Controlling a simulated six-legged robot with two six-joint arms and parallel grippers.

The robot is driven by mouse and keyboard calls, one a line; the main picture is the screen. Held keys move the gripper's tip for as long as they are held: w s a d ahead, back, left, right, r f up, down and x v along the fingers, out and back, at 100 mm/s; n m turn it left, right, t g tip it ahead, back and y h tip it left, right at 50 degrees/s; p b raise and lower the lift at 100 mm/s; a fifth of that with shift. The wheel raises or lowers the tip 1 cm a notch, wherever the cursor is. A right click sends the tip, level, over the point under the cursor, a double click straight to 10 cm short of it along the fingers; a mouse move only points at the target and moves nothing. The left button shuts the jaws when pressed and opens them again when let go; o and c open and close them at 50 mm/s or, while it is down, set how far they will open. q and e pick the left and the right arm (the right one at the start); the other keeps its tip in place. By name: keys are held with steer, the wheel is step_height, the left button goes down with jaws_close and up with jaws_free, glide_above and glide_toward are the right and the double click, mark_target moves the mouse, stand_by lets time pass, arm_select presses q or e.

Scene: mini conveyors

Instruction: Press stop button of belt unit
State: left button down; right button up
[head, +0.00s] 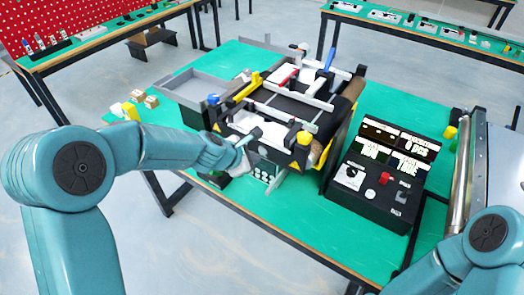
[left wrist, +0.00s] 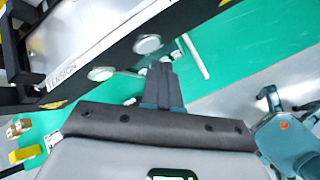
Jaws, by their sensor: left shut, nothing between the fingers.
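The belt unit (head: 296,108) stands on the green table, with a dark belt, grey rails and yellow side parts. A small panel with light round marks (head: 265,172) is on its near side. I cannot tell which part is the stop button. My right gripper is out of view.
A black control box (head: 366,190) with displays, a red button (head: 385,178) and a white dial stands right of the unit. A grey tray (head: 200,88) joins its left side. Small wooden blocks (head: 152,101) lie at the table's left corner. Green table (head: 262,215) is clear in front.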

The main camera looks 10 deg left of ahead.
arm_select(q)
steer(key=shift+w+d+p, duration=0.15)
steer(key=shift+w+p, duration=0.15)
steer(key=shift+w, duration=0.1)
steer(key=shift+w+d+p, duration=0.1)
steer(key=shift+w+p, duration=0.25)
stand_by(0.7)
stand_by(0.3)
steer(key=shift+s+a+b, duration=0.25)
steer(key=shift+s+b, duration=0.35)
steer(key=shift+s, duration=0.15)
